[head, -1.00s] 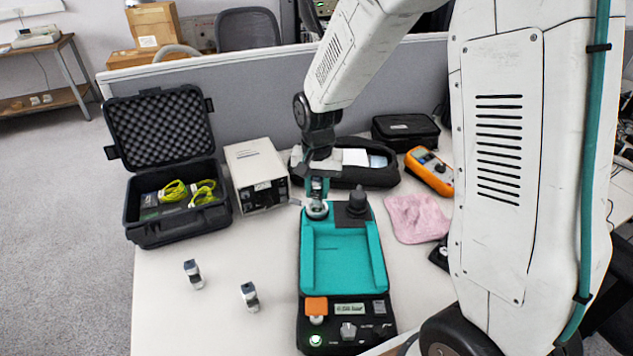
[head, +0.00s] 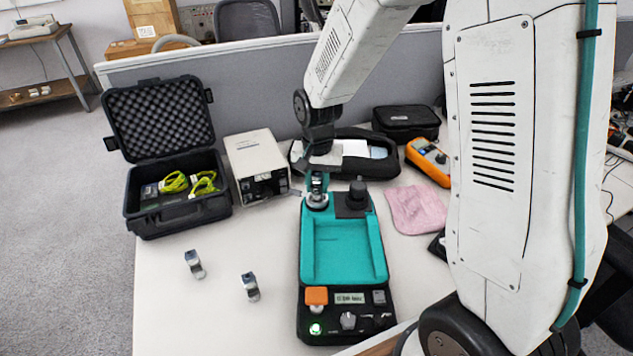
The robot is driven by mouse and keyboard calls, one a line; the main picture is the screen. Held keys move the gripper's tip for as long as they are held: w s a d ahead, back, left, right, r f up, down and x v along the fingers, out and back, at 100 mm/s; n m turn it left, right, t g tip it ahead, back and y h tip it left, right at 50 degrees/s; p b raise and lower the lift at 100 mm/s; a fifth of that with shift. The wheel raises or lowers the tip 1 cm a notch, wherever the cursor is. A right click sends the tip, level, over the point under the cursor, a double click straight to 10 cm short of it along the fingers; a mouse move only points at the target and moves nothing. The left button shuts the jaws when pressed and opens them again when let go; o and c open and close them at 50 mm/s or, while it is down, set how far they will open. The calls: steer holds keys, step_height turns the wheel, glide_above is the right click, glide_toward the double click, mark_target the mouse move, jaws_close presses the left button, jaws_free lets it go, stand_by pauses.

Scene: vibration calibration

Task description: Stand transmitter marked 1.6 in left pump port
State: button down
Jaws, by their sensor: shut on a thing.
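The teal and black pump (head: 345,250) lies on the table, its two ports along the far edge. My gripper (head: 318,187) points down over the left port and is shut on a small grey metal transmitter (head: 317,201). The transmitter looks upright at the left port; I cannot tell whether it is fully seated, and its marking is not readable. The right port carries a black knobbed part (head: 357,196). Two more small silver transmitters, one (head: 194,264) farther left and one (head: 250,287) nearer the pump, stand on the table. Their markings are too small to read.
An open black case (head: 178,210) with yellow-green cables stands at the left. A beige box instrument (head: 256,165) and a black soft pouch (head: 375,175) lie behind the pump. An orange meter (head: 430,163) and pink cloth (head: 416,208) lie right.

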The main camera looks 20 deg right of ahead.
steer(key=shift+f, duration=0.1)
steer(key=c, duration=1.1)
jaws_free()
step_height(320, 180, up, 8)
steer(key=shift+f, duration=0.1)
steer(key=shift+s+n, duration=0.25)
steer(key=shift+n, duration=0.05)
steer(key=shift+s+d+r+n+t, duration=0.25)
steer(key=shift+s+d+r+n, duration=0.45)
steer(key=shift+s+r, duration=2.6)
steer(key=shift+s+d+r+n+t, duration=0.25)
steer(key=shift+s+r+n, duration=0.85)
steer(key=shift+s, duration=4.45)
steer(key=shift+s+d+r+n+t, duration=0.2)
steer(key=shift+s+d+r+n, duration=0.5)
steer(key=shift+s+r, duration=2.6)
steer(key=shift+s+a+f, duration=0.2)
steer(key=shift+s+f, duration=0.95)
steer(key=shift+f, duration=0.05)
